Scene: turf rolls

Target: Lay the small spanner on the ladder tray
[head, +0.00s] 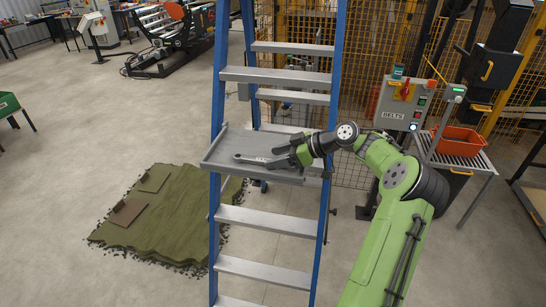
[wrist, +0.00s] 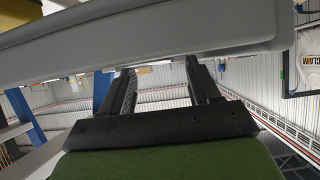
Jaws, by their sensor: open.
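The small spanner (head: 254,159) is grey and lies along the ladder tray (head: 240,142), its open end to the left. The grey tray is fixed between the blue rails of a stepladder. My gripper (head: 294,156) is at the tray's right side, by the right end of the spanner. Its jaws are open; in the wrist view the two dark fingers (wrist: 160,80) stand apart. Whether a finger touches the spanner is hidden.
The blue ladder rail (head: 333,110) stands close to my arm on the right. A BELTS control box (head: 400,106) and an orange bin (head: 458,139) on a side table are further right. A green turf slab (head: 170,215) lies on the floor at left. Open floor surrounds it.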

